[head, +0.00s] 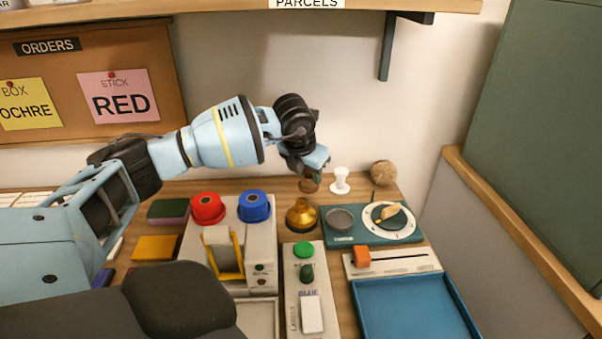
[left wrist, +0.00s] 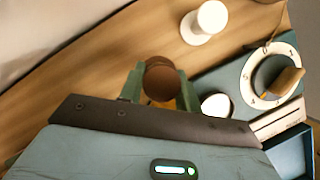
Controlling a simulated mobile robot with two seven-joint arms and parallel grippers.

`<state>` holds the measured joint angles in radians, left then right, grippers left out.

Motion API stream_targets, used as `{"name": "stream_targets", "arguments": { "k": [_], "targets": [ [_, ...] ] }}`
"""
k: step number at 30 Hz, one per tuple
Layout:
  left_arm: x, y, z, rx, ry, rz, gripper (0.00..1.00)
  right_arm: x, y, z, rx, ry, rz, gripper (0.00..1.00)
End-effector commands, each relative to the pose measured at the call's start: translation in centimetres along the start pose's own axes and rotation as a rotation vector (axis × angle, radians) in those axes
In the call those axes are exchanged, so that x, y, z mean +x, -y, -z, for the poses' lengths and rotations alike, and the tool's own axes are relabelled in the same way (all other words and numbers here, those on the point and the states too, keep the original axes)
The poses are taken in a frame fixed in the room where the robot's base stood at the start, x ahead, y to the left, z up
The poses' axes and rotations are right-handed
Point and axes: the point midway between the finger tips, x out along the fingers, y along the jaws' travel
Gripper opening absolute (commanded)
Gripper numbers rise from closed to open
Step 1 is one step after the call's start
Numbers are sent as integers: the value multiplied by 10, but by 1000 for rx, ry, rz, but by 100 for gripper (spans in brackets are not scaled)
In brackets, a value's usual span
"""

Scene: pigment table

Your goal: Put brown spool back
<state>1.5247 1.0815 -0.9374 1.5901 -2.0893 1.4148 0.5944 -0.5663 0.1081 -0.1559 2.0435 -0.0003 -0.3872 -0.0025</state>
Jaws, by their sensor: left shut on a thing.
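The brown spool (head: 308,186) is at the back of the table, between the fingers of my left gripper (head: 314,174). In the left wrist view, the round brown top of the spool (left wrist: 162,82) shows between the green fingers of my left gripper (left wrist: 150,84), which is shut on it. The spool looks upright. I cannot tell whether its base touches the table. A white spool (head: 340,181) stands upright just to its right and apart from it; it also shows in the left wrist view (left wrist: 205,22). My right gripper is not in view.
A brass cone-shaped piece (head: 301,217) stands in front of the brown spool. A teal timer unit with a dial (head: 388,222) and a ball of twine (head: 383,173) are to the right. Red (head: 207,208) and blue (head: 254,206) knobs sit to the left. A blue tray (head: 415,308) is at the front right.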

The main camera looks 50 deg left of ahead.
Motion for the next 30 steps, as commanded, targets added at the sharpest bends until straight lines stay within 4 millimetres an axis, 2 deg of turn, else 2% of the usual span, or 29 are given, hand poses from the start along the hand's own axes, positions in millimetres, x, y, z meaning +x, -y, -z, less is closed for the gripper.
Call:
{"name": "stream_targets", "arguments": {
  "k": [3,9,16,25,30],
  "targets": [
    [9,-23,-4,-4,-2,-2,8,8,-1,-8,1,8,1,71],
    [11,-38,-8,0,0,1,8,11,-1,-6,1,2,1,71],
    [13,-38,-7,1,0,1,8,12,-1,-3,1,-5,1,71],
    [43,-37,6,1,-4,0,8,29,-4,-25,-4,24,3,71],
    [43,-36,6,0,0,1,8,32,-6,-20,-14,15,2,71]
  ]
}}
